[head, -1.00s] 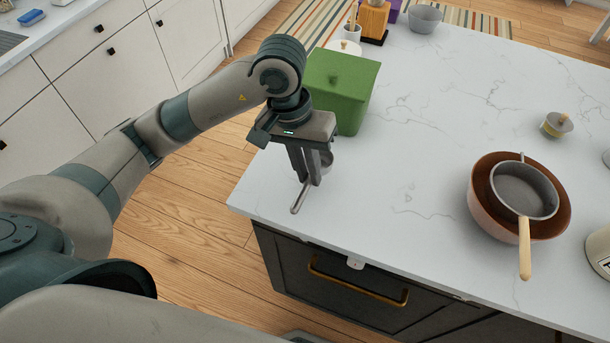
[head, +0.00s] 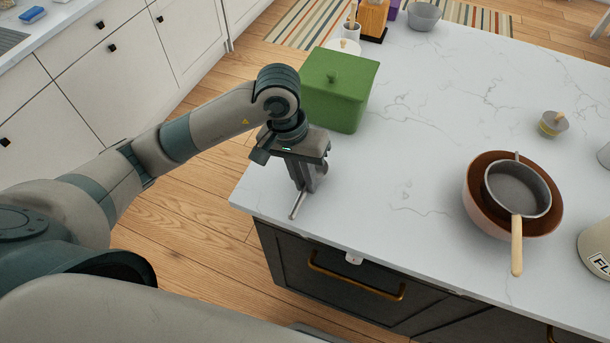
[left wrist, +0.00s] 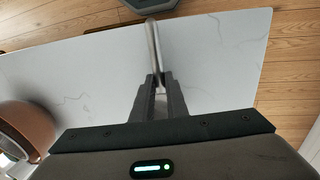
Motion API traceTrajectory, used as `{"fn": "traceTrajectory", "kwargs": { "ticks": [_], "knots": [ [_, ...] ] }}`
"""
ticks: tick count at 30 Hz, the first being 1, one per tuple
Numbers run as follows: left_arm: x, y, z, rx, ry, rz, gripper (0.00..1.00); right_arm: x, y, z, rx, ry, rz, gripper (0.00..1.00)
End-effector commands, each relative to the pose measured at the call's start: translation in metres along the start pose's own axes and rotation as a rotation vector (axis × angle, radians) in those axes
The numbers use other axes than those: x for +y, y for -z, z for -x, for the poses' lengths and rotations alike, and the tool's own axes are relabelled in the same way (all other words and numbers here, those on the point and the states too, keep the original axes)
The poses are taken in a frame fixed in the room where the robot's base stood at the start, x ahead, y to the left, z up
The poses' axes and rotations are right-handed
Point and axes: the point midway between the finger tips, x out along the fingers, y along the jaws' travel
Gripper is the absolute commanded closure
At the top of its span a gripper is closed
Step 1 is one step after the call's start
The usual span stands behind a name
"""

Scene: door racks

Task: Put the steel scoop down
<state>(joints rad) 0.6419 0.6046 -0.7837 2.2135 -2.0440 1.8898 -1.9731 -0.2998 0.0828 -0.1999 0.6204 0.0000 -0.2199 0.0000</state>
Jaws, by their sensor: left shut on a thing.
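The steel scoop (head: 297,206) is in my left gripper (head: 303,187), near the left corner of the white marble counter (head: 400,190). Its thin grey handle sticks out below the fingers toward the counter's front edge. Its bowl is mostly hidden behind the fingers. In the left wrist view the scoop's handle (left wrist: 153,42) runs up from between the fingertips (left wrist: 158,80). The gripper is low over the counter; I cannot tell whether the scoop touches the top. My right gripper is not in view.
A green lidded box (head: 338,90) stands just behind my left gripper. A brown bowl (head: 480,215) with a grey pan (head: 517,190) in it sits at the right. A small lidded jar (head: 552,124) stands farther back. The counter's middle is clear.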

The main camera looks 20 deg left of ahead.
Motion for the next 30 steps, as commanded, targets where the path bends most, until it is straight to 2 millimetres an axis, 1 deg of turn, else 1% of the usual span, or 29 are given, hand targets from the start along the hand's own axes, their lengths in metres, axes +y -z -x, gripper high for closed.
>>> {"fn": "traceTrajectory", "kwargs": {
  "ticks": [8,14,15,17,26,30],
  "knots": [
    [0.0001,0.0002,-0.0009,0.001,-0.001,-0.001,1.0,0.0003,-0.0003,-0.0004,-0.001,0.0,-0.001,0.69],
    [-0.0006,0.0003,-0.0043,0.001,0.0,-0.001,1.0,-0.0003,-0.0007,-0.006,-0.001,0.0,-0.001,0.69],
    [-0.0005,0.0001,-0.0035,0.001,0.0,-0.001,0.82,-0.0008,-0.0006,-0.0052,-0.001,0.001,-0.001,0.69],
    [-0.0004,0.0001,-0.0031,0.001,0.0,-0.001,0.68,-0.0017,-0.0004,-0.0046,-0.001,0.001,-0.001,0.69],
    [-0.0003,0.0,-0.0028,0.0,0.0,-0.001,0.68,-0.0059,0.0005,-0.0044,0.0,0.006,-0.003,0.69],
    [0.0001,0.0,-0.0008,0.0,0.0,-0.001,0.68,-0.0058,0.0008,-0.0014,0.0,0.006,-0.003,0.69]
  ]
}}
